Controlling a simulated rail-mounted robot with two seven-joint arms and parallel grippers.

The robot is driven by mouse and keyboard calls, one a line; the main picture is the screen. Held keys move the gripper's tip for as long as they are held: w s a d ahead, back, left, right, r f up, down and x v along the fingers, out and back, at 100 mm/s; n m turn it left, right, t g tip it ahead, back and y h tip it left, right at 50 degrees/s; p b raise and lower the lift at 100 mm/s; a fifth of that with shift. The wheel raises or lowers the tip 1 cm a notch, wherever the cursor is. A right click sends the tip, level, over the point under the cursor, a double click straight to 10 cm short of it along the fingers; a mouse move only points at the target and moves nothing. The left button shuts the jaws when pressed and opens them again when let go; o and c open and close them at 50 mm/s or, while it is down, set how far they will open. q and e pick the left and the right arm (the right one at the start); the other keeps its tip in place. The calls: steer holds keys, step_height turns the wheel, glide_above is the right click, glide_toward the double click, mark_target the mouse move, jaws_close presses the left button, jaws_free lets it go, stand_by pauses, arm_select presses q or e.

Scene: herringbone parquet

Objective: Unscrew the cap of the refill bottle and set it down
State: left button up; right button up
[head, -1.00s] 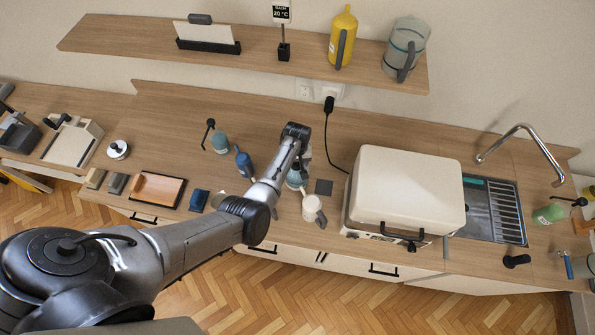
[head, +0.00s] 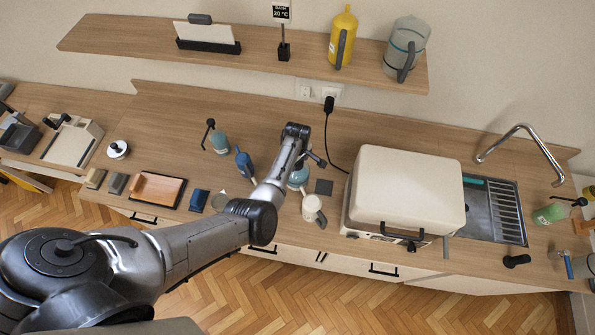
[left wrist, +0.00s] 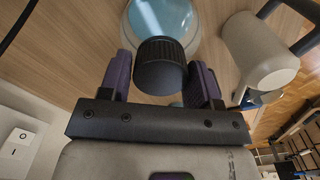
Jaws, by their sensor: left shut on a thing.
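The refill bottle (head: 298,177), blue with a pale rim, stands on the counter beside the white mug. In the left wrist view its blue round body (left wrist: 163,18) shows at the top, behind a black ribbed cap (left wrist: 160,68). My left gripper (left wrist: 162,82) is shut on this cap, one purple-padded finger on each side. I cannot tell whether the cap still touches the bottle neck. In the head view my left gripper (head: 316,159) is small and dark, by the top of the bottle, and the cap cannot be made out. My right gripper is not in view.
The big cream-lidded box (head: 408,190) stands further right.

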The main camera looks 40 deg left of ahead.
arm_select(q)
steer(key=n, duration=0.5)
steer(key=shift+n, duration=0.4)
steer(key=shift+r, duration=0.1)
steer(key=shift+r, duration=0.2)
steer(key=shift+r, duration=0.4)
steer(key=shift+r, duration=0.35)
steer(key=shift+r, duration=0.85)
steer(key=shift+r, duration=1.85)
